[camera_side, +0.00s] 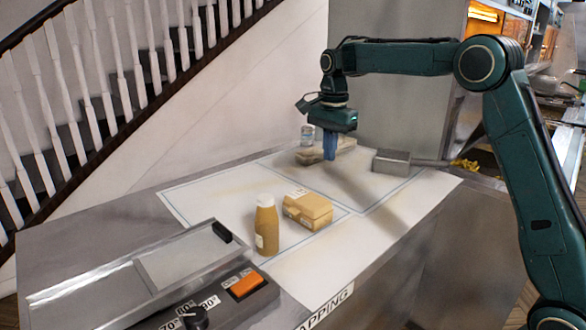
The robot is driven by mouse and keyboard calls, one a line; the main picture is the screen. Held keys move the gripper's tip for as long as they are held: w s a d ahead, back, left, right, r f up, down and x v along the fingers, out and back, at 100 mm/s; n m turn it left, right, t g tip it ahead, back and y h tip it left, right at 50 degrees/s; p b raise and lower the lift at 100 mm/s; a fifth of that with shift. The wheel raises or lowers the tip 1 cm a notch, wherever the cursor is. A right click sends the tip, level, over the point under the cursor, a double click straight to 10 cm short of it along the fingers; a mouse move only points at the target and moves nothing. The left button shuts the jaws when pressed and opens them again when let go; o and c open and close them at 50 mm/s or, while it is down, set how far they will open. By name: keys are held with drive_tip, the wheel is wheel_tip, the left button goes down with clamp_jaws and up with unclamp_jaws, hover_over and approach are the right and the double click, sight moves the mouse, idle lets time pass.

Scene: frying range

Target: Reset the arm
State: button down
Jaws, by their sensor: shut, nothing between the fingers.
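My arm is dark green and reaches in from the right. My gripper (330,146) has blue fingers that point down. It is shut and empty, over the far part of the white mat (365,212).
A tan bottle with a white cap (266,228) and a tan carton (308,210) stand on the mat's near half. A grey metal box (391,161) is right of my gripper. A small jar (307,135) stands behind. A machine with an orange switch (247,284) fills the near left.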

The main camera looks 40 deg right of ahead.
drive_tip(key=s+a+r+n+t, duration=0.1)
drive_tip(key=s+a+r+n, duration=0.25)
drive_tip(key=s, duration=0.45)
drive_tip(key=s+a+r+n+t, duration=0.2)
drive_tip(key=s+r+n, duration=0.25)
drive_tip(key=s, duration=0.45)
drive_tip(key=s+a+f+n+t, duration=0.1)
drive_tip(key=s+f+n, duration=0.2)
drive_tip(key=s, duration=0.5)
drive_tip(key=s+a+f+n+t, duration=0.1)
drive_tip(key=s+f+n, duration=0.3)
drive_tip(key=s+n, duration=0.2)
drive_tip(key=s, duration=0.2)
drive_tip(key=shift+s+a, duration=0.35)
drive_tip(key=shift+s, duration=0.05)
drive_tip(key=shift+f, duration=0.1)
